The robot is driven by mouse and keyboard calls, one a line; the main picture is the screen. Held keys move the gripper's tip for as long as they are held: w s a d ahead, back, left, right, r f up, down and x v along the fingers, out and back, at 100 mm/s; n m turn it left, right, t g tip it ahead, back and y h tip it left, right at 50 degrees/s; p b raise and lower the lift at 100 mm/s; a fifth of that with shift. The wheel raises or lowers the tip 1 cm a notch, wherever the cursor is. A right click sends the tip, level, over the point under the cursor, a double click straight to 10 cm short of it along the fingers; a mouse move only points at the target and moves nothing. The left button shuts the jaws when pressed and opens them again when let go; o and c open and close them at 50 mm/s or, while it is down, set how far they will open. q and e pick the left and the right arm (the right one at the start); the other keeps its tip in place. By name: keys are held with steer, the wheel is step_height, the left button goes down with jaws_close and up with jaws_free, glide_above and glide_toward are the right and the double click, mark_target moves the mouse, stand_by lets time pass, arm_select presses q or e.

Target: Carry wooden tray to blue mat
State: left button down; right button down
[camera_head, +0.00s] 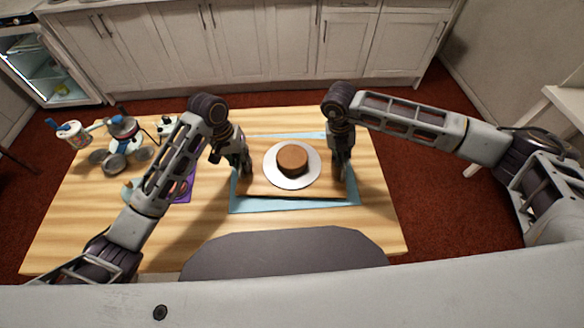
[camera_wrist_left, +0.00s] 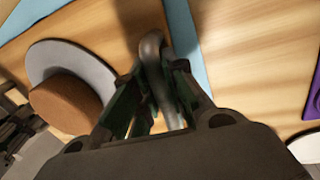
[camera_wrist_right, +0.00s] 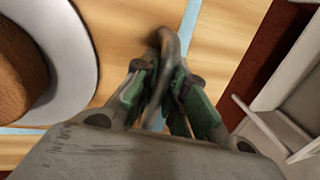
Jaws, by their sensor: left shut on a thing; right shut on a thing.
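The wooden tray (camera_head: 258,186) carries a white plate (camera_head: 312,172) with a round brown cake (camera_head: 292,158) on it. The tray is over the blue mat (camera_head: 290,205), whose edges show around it; I cannot tell whether it touches the mat. My left gripper (camera_head: 246,170) is shut on the tray's left handle, a curved bar that shows in the left wrist view (camera_wrist_left: 153,45). My right gripper (camera_head: 343,172) is shut on the right handle, which shows in the right wrist view (camera_wrist_right: 165,45). The cake also shows in both wrist views (camera_wrist_left: 65,103), (camera_wrist_right: 18,72).
A purple mat (camera_head: 186,190) lies left of the blue mat, partly behind my left arm. Metal pans (camera_head: 115,160), a cup (camera_head: 72,134) and other kitchenware stand at the table's left. The table (camera_head: 372,225) is bare near its right edge.

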arm_select(q)
steer(key=shift+a+f, duration=0.1)
steer(key=shift+f, duration=0.2)
arm_select(e)
steer(key=shift+d+f, duration=0.1)
steer(key=shift+f, duration=0.2)
arm_select(q)
steer(key=c, duration=1.5)
jaws_free()
steer(key=shift+r, duration=0.1)
arm_select(e)
steer(key=c, duration=1.5)
jaws_free()
steer(key=shift+r, duration=0.1)
arm_select(q)
steer(key=shift+o, duration=0.2)
arm_select(e)
steer(key=shift+o, duration=0.2)
arm_select(q)
step_height(320, 180, up, 12)
steer(key=a, duration=0.2)
steer(key=shift+w+a, duration=0.1)
arm_select(e)
steer(key=shift+r, duration=0.1)
step_height(320, 180, up, 12)
steer(key=a, duration=0.2)
steer(key=shift+a+f, duration=0.25)
steer(key=shift+a, duration=0.05)
